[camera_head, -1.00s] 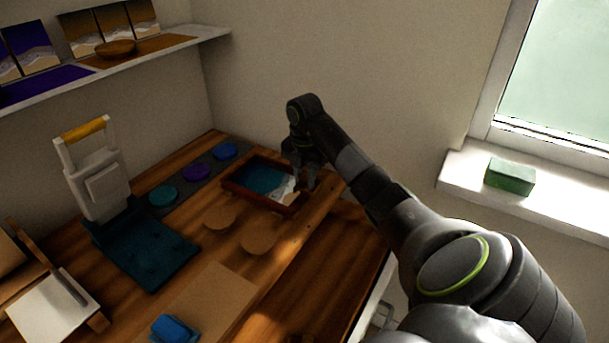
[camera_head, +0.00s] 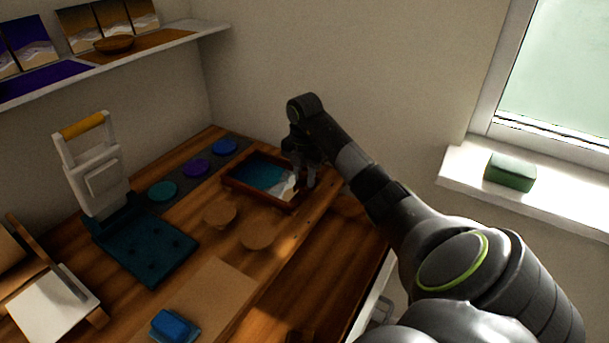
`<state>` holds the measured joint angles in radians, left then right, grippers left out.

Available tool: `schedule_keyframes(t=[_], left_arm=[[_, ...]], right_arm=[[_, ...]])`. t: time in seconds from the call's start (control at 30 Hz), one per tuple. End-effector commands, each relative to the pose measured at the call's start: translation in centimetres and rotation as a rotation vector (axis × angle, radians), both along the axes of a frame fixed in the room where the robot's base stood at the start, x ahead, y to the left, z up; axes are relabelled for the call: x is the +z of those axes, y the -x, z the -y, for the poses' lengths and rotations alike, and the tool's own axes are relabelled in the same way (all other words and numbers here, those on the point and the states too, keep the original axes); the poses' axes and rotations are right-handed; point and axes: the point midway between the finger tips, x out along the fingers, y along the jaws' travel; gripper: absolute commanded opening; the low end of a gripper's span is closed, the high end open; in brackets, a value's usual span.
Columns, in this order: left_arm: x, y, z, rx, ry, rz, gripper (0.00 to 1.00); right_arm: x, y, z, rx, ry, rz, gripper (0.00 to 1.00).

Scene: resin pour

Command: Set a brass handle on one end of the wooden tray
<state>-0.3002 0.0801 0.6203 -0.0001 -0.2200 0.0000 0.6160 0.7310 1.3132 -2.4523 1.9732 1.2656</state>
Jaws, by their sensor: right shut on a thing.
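The wooden tray (camera_head: 235,189) lies near the back right of the workbench. Its inside shows a blue and white wave-like resin picture. My right gripper (camera_head: 305,185) is at the tray's right end, pointing down, with its fingers close to that end wall. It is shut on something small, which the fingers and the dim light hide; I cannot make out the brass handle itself. I cannot tell whether the held thing touches the tray. My left gripper does not show.
A white press with a teal base (camera_head: 146,250) stands left. A blue block (camera_head: 172,325) lies at the front. A green block (camera_head: 510,172) sits on the windowsill.

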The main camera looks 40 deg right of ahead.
Motion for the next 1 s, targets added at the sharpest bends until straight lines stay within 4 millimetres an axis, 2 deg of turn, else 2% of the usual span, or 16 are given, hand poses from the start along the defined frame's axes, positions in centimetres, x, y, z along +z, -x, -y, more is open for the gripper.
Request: schedule_keyframes(t=[1.0], left_arm=[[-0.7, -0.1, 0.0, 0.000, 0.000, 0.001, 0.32]], right_arm=[[-1.4, 0.1, -0.1, 0.000, -0.002, -0.006, 0.00]])
